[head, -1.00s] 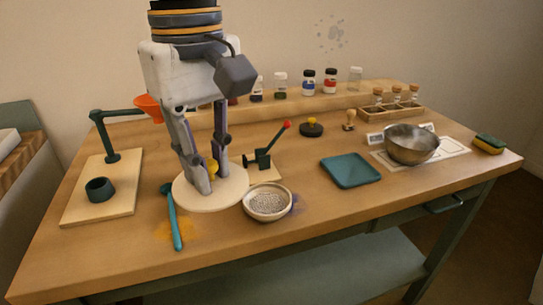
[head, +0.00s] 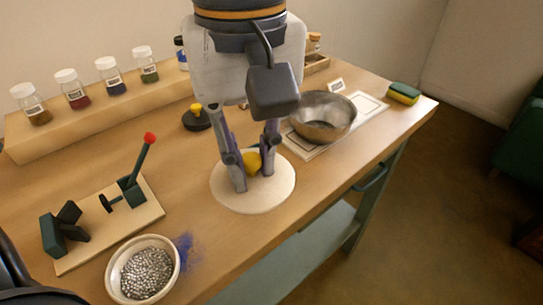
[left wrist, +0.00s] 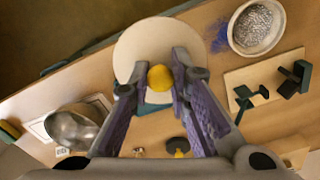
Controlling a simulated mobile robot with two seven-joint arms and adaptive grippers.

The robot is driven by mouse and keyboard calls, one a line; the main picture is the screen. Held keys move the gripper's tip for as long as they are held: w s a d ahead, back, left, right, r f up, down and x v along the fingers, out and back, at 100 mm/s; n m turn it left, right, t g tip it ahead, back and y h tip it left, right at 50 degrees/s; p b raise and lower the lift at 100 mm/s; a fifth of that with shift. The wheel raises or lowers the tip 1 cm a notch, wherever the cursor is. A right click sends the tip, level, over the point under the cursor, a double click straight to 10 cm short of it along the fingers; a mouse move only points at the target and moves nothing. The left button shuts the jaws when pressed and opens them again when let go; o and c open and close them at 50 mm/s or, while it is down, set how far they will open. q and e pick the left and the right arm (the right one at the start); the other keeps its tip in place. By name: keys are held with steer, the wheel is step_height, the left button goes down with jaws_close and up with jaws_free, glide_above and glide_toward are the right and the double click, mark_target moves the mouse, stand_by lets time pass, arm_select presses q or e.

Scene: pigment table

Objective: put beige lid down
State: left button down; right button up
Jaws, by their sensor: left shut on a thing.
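The beige lid (head: 228,192) is a flat round disc with a yellow knob (head: 252,162). My left gripper (head: 255,180) points down and is shut on the knob. The lid looks level; whether it touches anything below is hard to tell. In the left wrist view the lid (left wrist: 135,45) shows with the knob (left wrist: 160,78) between the fingers of the left gripper (left wrist: 162,80). My right gripper is not in view.
A metal bowl (head: 322,118) stands close behind the lid, to the right. A sponge (head: 404,93) lies near the right corner. A bowl of metal beads (head: 143,270) and a stand with a red-tipped lever (head: 133,188) are at left. Jars (head: 108,75) line the rear shelf.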

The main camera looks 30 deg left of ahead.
arm_select(q)
steer(key=w+a+f, duration=0.2)
steer(key=w+f, duration=0.1)
steer(key=w+a+f, duration=0.2)
steer(key=w+f, duration=0.1)
steer(key=w+a+f, duration=0.2)
steer(key=w+f, duration=0.1)
steer(key=w, duration=0.1)
steer(key=shift+w+a+f+b, duration=0.1)
steer(key=shift+a+f+b, duration=0.15)
steer(key=shift+b, duration=0.1)
steer(key=f, duration=0.3)
steer(key=shift+w, duration=0.2)
steer(key=c, duration=1.5)
jaws_free()
step_height(320, 180, up, 12)
steer(key=shift+r+p, duration=0.1)
steer(key=shift+p, duration=0.2)
